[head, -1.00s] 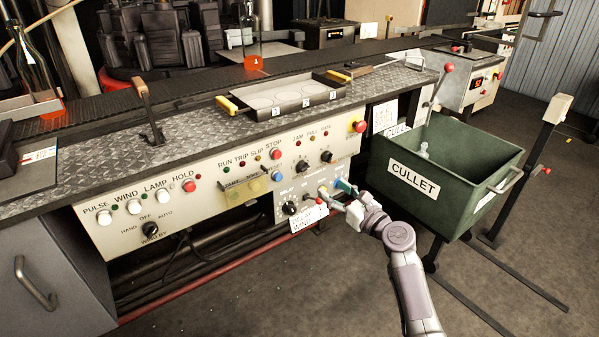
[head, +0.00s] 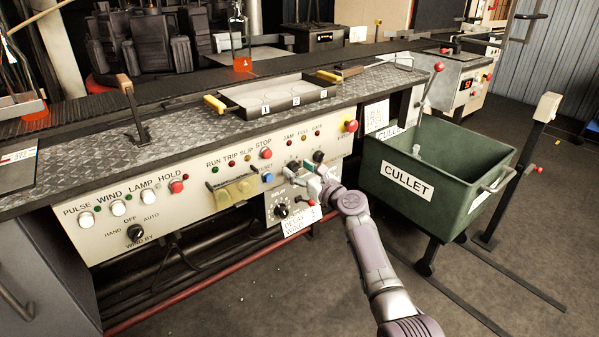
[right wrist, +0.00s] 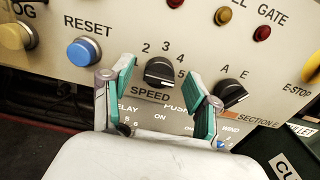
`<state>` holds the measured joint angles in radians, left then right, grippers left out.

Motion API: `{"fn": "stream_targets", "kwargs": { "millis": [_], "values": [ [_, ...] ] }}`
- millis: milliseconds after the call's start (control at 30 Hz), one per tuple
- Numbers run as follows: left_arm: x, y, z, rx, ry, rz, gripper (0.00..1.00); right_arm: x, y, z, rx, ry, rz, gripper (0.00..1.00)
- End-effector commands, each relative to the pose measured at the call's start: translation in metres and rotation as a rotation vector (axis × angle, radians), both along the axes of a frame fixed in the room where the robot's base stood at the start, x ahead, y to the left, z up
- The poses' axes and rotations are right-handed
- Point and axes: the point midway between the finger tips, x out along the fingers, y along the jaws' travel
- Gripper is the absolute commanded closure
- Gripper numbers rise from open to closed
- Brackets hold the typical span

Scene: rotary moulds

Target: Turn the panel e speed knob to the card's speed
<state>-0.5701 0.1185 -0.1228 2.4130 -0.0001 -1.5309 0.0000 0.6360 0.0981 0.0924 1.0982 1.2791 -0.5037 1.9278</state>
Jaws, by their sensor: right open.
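The black speed knob (right wrist: 160,72) is in the middle of the right wrist view, above the word SPEED and below the numbers 2 to 5. My right gripper (right wrist: 160,78) is open, with its green-padded fingers on either side of the knob; no contact is clear. In the head view my right gripper (head: 312,176) is at the panel front, covering part of the knob area. The knob's exact pointer setting is hard to read. A white card (head: 377,116) stands by the panel's right end; its writing is too small to read. My left gripper is out of view.
The section knob (right wrist: 230,94) sits close to the right finger. The blue reset button (right wrist: 82,54) is left of the gripper. A green cullet bin (head: 470,165) stands at right.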

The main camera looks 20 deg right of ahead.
Motion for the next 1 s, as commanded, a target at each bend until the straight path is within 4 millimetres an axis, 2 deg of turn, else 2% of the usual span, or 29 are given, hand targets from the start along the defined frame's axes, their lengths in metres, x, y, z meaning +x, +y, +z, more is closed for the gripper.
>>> {"fn": "stream_targets", "kwargs": {
  "millis": [100,467,867,1000],
  "values": [
    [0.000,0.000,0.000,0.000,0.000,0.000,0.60,0.000,0.000,0.000,0.000,0.000,0.000,0.40],
    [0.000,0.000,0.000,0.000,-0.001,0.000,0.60,0.000,0.000,0.000,0.000,0.000,0.000,1.00],
    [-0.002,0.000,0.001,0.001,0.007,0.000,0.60,0.000,0.000,-0.001,-0.073,-0.027,0.001,1.00],
    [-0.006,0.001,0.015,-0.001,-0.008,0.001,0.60,-0.001,0.001,-0.001,-0.159,-0.058,0.001,1.00]
  ]
}}
